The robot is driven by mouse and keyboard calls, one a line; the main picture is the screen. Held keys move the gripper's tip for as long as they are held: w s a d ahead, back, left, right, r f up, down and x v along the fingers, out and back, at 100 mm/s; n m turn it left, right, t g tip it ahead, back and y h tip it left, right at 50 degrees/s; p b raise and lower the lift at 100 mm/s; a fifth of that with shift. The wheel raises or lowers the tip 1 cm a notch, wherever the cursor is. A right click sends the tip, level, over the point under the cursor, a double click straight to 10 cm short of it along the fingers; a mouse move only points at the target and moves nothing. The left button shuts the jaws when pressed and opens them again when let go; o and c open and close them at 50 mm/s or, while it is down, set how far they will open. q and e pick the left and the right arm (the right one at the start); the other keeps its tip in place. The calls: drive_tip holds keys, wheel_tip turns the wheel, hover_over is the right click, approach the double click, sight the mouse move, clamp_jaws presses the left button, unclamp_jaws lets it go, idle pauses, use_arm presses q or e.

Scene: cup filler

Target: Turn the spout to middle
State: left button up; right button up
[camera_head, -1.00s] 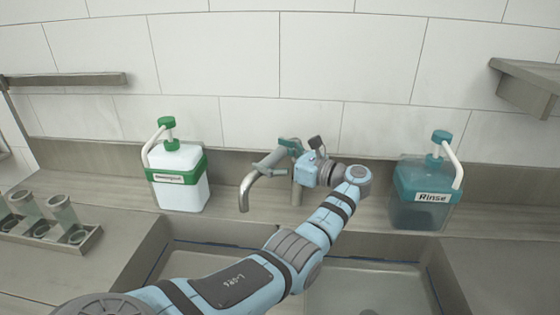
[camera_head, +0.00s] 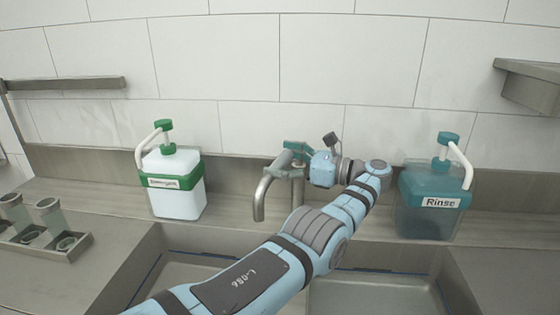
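The metal faucet stands at the back of the sink, and its spout (camera_head: 262,195) curves down, pointing forward and somewhat left. My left arm reaches across the sink from the lower left, and its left gripper (camera_head: 298,149) is at the top of the faucet, beside the spout's base. Its teal finger parts show against the metal, but the fingertips are partly hidden, so I cannot tell whether they are open or shut. The left sink basin (camera_head: 190,270) and right sink basin (camera_head: 370,292) lie below. The divider between them is mostly hidden by my arm. My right gripper is not in view.
A white and green detergent dispenser (camera_head: 174,192) stands left of the faucet. A teal rinse dispenser (camera_head: 425,218) stands on the right, close to my wrist. A rack with glasses (camera_head: 62,248) is at far left. Metal shelves (camera_head: 535,88) are on the tiled wall.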

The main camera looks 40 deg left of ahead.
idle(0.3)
use_arm(q)
wheel_tip(320, 180, up, 10)
idle(0.3)
